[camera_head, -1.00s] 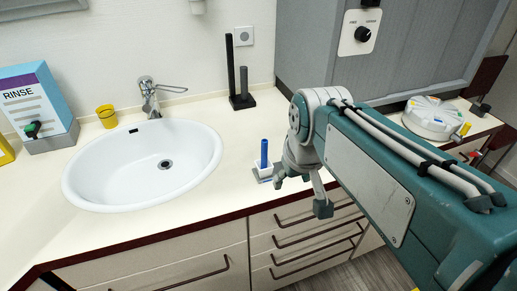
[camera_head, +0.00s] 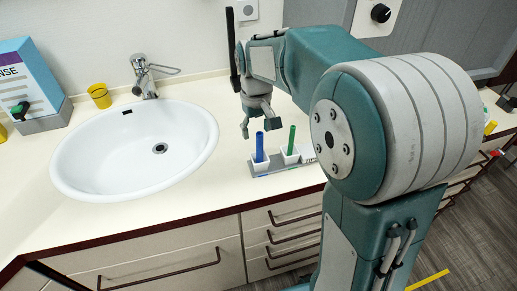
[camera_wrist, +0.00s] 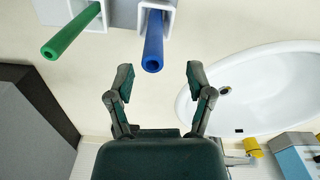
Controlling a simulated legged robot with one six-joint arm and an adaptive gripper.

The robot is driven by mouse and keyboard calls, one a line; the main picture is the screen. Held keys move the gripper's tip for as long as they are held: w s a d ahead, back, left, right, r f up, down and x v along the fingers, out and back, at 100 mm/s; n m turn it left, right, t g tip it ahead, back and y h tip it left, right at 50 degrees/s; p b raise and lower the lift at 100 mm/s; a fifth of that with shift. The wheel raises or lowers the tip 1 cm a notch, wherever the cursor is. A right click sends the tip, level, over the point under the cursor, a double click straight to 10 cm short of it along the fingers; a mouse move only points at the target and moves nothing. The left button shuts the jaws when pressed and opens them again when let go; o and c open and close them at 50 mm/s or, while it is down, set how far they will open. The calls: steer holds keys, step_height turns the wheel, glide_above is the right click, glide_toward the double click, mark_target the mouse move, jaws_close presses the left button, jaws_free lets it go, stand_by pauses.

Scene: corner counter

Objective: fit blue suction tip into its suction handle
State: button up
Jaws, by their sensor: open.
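The blue suction tip (camera_head: 259,147) stands upright in a white square cup on a small grey holder (camera_head: 262,172) on the counter. It also shows in the wrist view (camera_wrist: 153,42), just ahead of my fingers and between their lines. My gripper (camera_head: 259,124) is open and empty, above and slightly behind the tip in the head view. Its two fingers are spread in the wrist view (camera_wrist: 159,78) and do not touch the tip.
A green tip (camera_head: 291,140) stands in the neighbouring cup, close to the blue one. The white sink (camera_head: 90,160), tap (camera_head: 146,75) and yellow cup (camera_head: 100,95) are to the left. A rinse box (camera_head: 28,78) stands at the far left.

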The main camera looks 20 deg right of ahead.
mark_target(259, 147)
steer(key=f, duration=0.4)
steer(key=d+f, duration=0.1)
steer(key=f, duration=0.1)
steer(key=shift+s+f, duration=0.1)
steer(key=shift+f, duration=0.15)
steer(key=shift+a, duration=0.2)
steer(key=shift+a, duration=0.1)
steer(key=c, duration=0.7)
steer(key=shift+c, duration=1.2)
